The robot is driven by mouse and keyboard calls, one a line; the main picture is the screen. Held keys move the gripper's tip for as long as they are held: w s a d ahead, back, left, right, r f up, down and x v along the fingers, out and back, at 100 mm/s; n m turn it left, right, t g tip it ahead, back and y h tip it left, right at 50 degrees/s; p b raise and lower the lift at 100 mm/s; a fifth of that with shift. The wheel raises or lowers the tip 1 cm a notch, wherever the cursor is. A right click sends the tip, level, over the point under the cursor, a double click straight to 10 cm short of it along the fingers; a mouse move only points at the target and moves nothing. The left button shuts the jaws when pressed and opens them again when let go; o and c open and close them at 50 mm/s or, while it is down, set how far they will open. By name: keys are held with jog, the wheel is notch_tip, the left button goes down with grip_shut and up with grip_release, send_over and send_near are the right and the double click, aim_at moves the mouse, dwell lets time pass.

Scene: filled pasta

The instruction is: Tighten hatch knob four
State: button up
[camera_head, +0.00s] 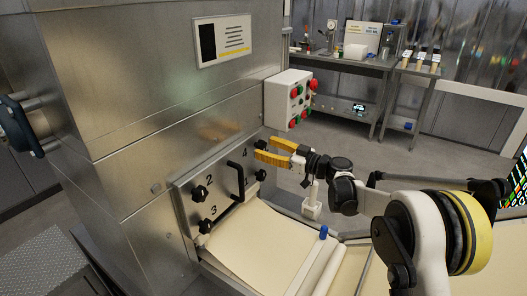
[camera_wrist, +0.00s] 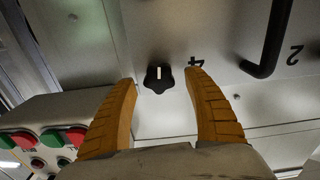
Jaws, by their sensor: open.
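Hatch knob four (camera_head: 260,144) is a dark lobed knob at the upper right corner of the hatch panel (camera_head: 222,188) in the head view, beside the printed 4. In the wrist view the knob (camera_wrist: 158,80) is black with a white line mark, and the 4 beside it is upside down. My gripper (camera_head: 262,149) has yellow ribbed fingers and is open at the knob. In the wrist view the gripper (camera_wrist: 161,78) has one fingertip on each side of the knob, with a gap on both sides. Whether the tips reach the knob's depth is unclear.
A black bar handle (camera_head: 240,181) stands out from the panel's middle. Other knobs sit near 2 (camera_head: 200,193), near 3 (camera_head: 205,226) and at lower right (camera_head: 261,175). A button box (camera_head: 289,99) is close behind my gripper. Pale dough sheet (camera_head: 262,248) lies below.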

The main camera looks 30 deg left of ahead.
jog(key=shift+w+a, duration=0.1)
jog(key=shift+a, duration=0.65)
jog(key=c, duration=1.2)
